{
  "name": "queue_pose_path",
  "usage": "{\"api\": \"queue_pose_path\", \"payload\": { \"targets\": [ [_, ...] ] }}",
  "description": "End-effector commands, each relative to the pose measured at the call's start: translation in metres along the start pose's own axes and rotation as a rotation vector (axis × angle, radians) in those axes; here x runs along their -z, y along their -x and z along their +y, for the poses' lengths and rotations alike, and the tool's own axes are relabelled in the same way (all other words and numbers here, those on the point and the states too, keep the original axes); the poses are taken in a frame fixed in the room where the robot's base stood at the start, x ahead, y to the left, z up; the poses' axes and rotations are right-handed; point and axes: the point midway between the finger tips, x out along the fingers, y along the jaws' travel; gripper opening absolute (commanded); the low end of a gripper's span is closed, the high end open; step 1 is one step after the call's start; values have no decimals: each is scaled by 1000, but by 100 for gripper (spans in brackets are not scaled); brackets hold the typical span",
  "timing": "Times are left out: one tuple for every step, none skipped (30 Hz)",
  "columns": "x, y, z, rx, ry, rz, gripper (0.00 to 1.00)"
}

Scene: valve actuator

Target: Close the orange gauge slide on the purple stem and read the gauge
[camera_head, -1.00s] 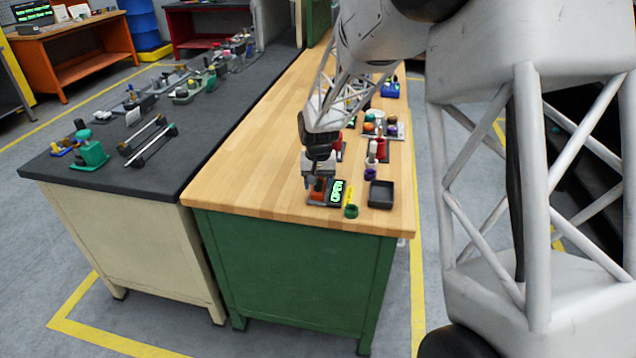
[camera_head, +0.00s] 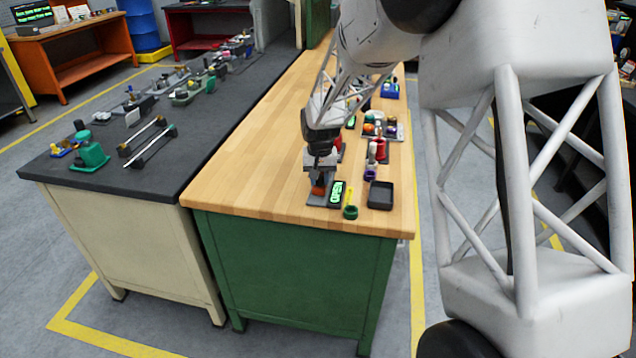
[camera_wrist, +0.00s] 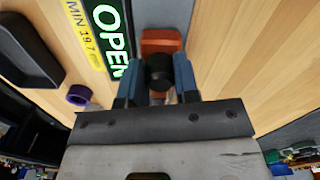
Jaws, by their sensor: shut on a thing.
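The orange gauge slide (camera_head: 318,190) sits on a grey base plate (camera_head: 296,212) near the front of the wooden bench. In the wrist view, the orange block (camera_wrist: 161,42) has a round black knob (camera_wrist: 158,70) in front of it. My gripper (camera_wrist: 157,86) has its blue fingers shut on either side of this knob. It points down at the slide in the head view (camera_head: 319,180) and hides part of it. The gauge display (camera_wrist: 108,38) beside the slide reads OPEN in green. A yellow strip reads MIN 19.7, partly cut off. A purple ring-shaped part (camera_wrist: 79,95) stands apart; I cannot make out a purple stem at the slide.
A black tray (camera_head: 380,195) and a small green cup (camera_head: 350,212) stand right of the display. Red and white parts (camera_head: 377,152) and a tray of coloured balls stand farther back. The bench top left of my gripper is clear. The bench's front edge is close.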

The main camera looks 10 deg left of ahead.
Motion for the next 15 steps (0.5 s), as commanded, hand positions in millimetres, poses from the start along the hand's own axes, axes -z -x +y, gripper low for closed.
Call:
{"api": "queue_pose_path", "payload": {
  "targets": [
    [3, 0, 1, 0, 0, 0, 16],
    [3, 0, 1, 0, 0, -1, 16],
    [4, 0, 1, 0, 0, -1, 16],
    [3, 0, 1, 0, 0, -1, 16],
    [3, 0, 1, 0, 0, -1, 16],
    [3, 0, 1, 0, 0, -1, 16],
    [3, 0, 1, 0, 0, -1, 16],
    [3, 0, 1, 0, 0, -1, 16],
    [3, 0, 1, 0, 0, -1, 16],
    [3, 0, 1, 0, 0, -1, 34],
    [3, 0, 1, 0, 0, -1, 38],
    [3, 0, 1, 0, 0, -1, 44],
    [3, 0, 1, 0, 0, -1, 49],
    [3, 0, 1, 0, 0, -1, 54],
    [3, 0, 1, 0, 0, -1, 55]
  ]
}}
